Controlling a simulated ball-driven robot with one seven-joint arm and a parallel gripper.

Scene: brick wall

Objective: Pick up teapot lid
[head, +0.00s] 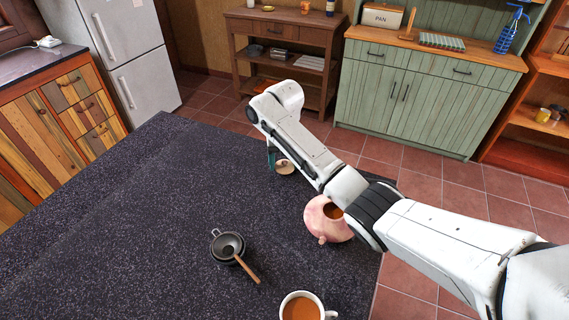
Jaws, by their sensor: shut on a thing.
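The pink teapot (316,222) stands at the right edge of the dark speckled counter, without its lid, and brown liquid shows inside. My arm covers part of its right side. The small pale round teapot lid (286,169) is at the far right part of the counter, beyond the teapot. My gripper (273,163) points down at the lid's left side and is shut on it. The fingertips are small and partly hidden by my arm, and I cannot tell whether the lid is clear of the counter.
A dark strainer (228,246) with a wooden handle lies on the counter (130,230) in front. A white cup (302,307) of brown liquid stands at the near edge. The counter's left side is clear. A green cabinet (420,95) and a wooden shelf (282,45) stand behind, across tiled floor.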

